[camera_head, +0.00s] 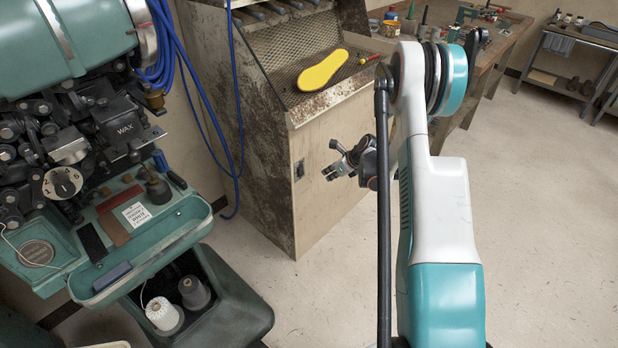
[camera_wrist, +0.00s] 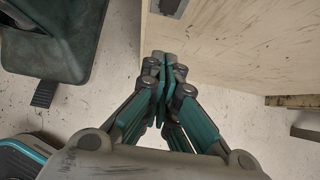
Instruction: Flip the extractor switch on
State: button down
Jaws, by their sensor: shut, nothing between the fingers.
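The extractor cabinet (camera_head: 328,180) is a worn wooden box with a mesh top. A small dark switch (camera_head: 299,170) sits on its front panel near the left edge; whether it is on or off is too small to tell. In the wrist view part of a grey switch plate (camera_wrist: 169,6) shows at the top edge, cut off by the frame. My gripper (camera_head: 328,173) is in front of the panel, to the right of the switch in the head view and apart from it. In the wrist view my gripper (camera_wrist: 167,60) has its fingers together, with nothing between them.
A yellow sole (camera_head: 322,70) lies on the mesh top. The green stitching machine (camera_head: 150,220) stands at the left, with blue cables (camera_head: 205,100) hanging between it and the cabinet. A workbench (camera_head: 490,45) is behind. The floor (camera_head: 550,220) at the right is clear.

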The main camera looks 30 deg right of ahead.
aim_at(302, 171)
jog(key=w+r+b+x, duration=0.1)
jog(key=b+x, duration=0.4)
jog(key=x, duration=0.8)
jog(key=shift+w+a+r, duration=0.4)
jog(key=shift+w, duration=0.1)
jog(key=shift+w+a+f, duration=0.1)
jog(key=shift+w+f, duration=0.1)
jog(key=shift+w, duration=0.15)
jog(key=shift+r, duration=0.15)
